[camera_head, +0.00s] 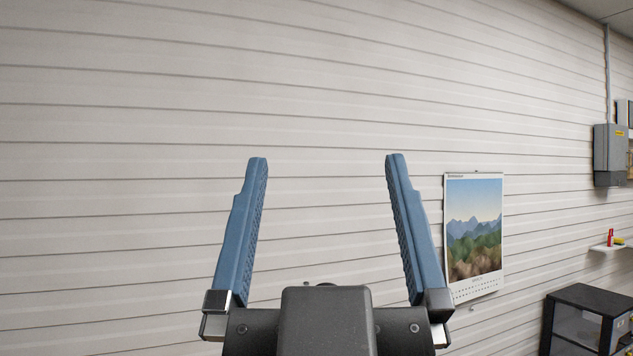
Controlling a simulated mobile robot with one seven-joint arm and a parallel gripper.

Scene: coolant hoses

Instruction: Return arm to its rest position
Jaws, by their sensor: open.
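My gripper (326,165) is in the lower middle of the head view. Its two blue fingers point up and stand wide apart. Nothing is between them; only the slatted wall shows there. The dark body of the gripper is at the bottom edge of the picture. The rest of my arm is hidden below the frame. No coolant hoses are in view.
A pale slatted wall (150,120) fills most of the view. A calendar (473,235) hangs on it, right of my gripper. A black drawer unit (590,318), a grey wall box (610,150) and a small shelf (608,248) are at the right.

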